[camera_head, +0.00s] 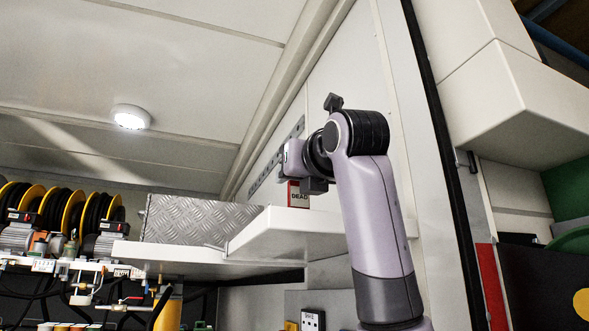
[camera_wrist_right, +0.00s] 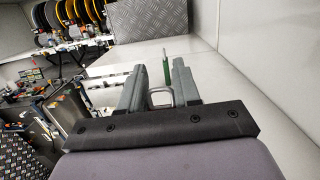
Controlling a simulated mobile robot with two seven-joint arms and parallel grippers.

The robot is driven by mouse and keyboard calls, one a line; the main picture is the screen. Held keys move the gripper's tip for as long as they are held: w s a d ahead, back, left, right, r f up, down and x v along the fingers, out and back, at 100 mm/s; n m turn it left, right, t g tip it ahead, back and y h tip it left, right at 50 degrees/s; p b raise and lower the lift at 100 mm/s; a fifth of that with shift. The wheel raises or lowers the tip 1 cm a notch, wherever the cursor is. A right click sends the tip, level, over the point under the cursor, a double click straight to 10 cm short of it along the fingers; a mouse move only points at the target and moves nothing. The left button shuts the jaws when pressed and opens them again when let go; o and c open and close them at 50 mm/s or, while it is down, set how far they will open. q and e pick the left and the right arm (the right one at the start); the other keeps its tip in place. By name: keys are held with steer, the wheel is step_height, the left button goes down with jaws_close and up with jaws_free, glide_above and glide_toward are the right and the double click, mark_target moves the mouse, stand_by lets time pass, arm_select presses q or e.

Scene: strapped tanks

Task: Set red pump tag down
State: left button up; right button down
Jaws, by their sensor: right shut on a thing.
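The red pump tag (camera_head: 298,194) is a small red and white tag reading "DEAD". It hangs upright at my right gripper (camera_head: 311,186), just above the white shelf (camera_head: 290,232). I cannot tell whether its lower edge touches the shelf. In the right wrist view my right gripper (camera_wrist_right: 157,80) has its two grey fingers around a metal loop (camera_wrist_right: 160,97). A thin green upright piece (camera_wrist_right: 167,70) shows just beyond the loop. The tag's red face does not show there. My left gripper is in neither view.
A diamond-plate metal box (camera_head: 195,220) stands on the shelf to the left. Yellow and black hose reels (camera_head: 75,208) are further left. A white wall (camera_wrist_right: 255,45) runs along the shelf's right side. The shelf top (camera_wrist_right: 215,75) around the gripper is bare.

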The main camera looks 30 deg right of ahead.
steer(key=shift+f+b, duration=0.55)
steer(key=shift+f, duration=0.05)
stand_by(0.3)
steer(key=c, duration=0.7)
jaws_free()
steer(key=shift+s, duration=0.15)
steer(key=shift+s+f, duration=0.1)
steer(key=shift+s, duration=0.25)
steer(key=b+v, duration=0.2)
steer(key=v, duration=0.4)
steer(key=shift+s+a+b, duration=0.1)
steer(key=shift+a+b, duration=0.05)
steer(key=shift+b, duration=0.15)
